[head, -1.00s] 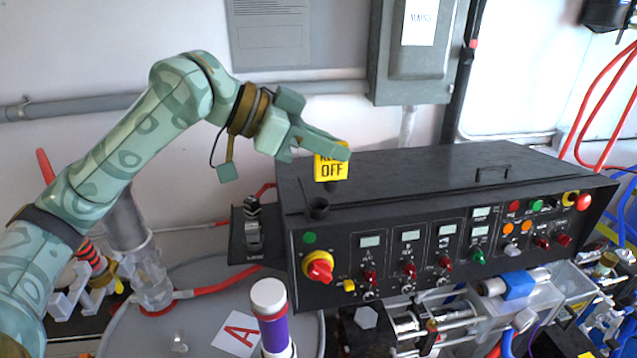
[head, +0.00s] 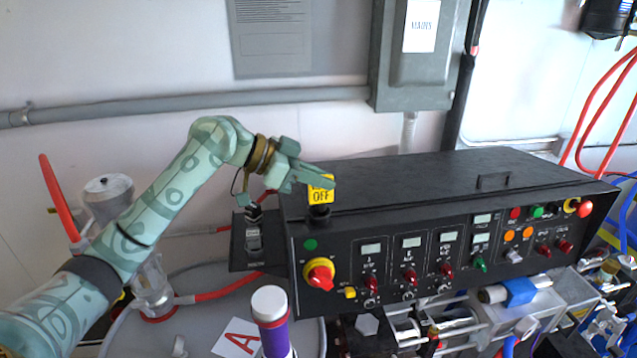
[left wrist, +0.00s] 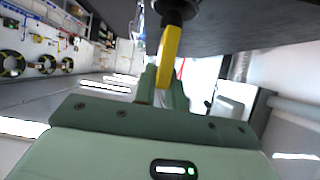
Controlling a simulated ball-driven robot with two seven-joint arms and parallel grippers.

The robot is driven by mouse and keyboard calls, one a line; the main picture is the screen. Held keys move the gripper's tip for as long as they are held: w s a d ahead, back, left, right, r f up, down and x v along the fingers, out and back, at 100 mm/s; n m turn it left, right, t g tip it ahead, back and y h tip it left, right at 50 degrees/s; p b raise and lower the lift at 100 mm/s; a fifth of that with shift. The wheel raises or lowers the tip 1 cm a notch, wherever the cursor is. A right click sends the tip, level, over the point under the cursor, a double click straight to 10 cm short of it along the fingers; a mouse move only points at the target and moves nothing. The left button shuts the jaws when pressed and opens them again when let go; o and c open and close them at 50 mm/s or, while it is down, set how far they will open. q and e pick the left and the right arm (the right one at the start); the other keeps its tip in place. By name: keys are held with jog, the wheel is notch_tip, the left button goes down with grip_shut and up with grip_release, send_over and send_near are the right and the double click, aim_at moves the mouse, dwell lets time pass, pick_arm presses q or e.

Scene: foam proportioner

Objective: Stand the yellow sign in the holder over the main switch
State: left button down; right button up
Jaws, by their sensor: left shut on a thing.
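The yellow sign (head: 321,195), with "OFF" legible, is upright directly above the black cup-like holder (head: 319,214) on the console's front top edge. The red and yellow main switch (head: 320,273) is on the panel face below. My left gripper (head: 327,183) is shut on the sign's upper part and covers its top line. In the left wrist view the sign (left wrist: 169,52) shows edge-on between the fingers (left wrist: 166,92), with black round parts at its foot. I cannot tell how far its foot is in the holder. My right gripper is not in view.
The black console (head: 420,180) has a handle on top and rows of knobs and lights in front. A small bracket (head: 253,240) stands at its left. A white-capped purple bottle (head: 271,318) stands in front. The wall behind carries a grey pipe (head: 200,103).

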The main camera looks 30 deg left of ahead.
pick_arm(q)
jog(key=shift+f, duration=0.7)
jog(key=c, duration=1.5)
grip_release()
jog(key=shift+o, duration=0.2)
jog(key=shift+s+a+r, duration=0.15)
jog(key=shift+a, duration=0.1)
jog(key=p+v, duration=0.3)
jog(key=v, duration=0.8)
jog(key=shift+p, duration=0.3)
jog(key=shift+s+a+r, duration=0.1)
jog(key=shift+s+a, duration=0.05)
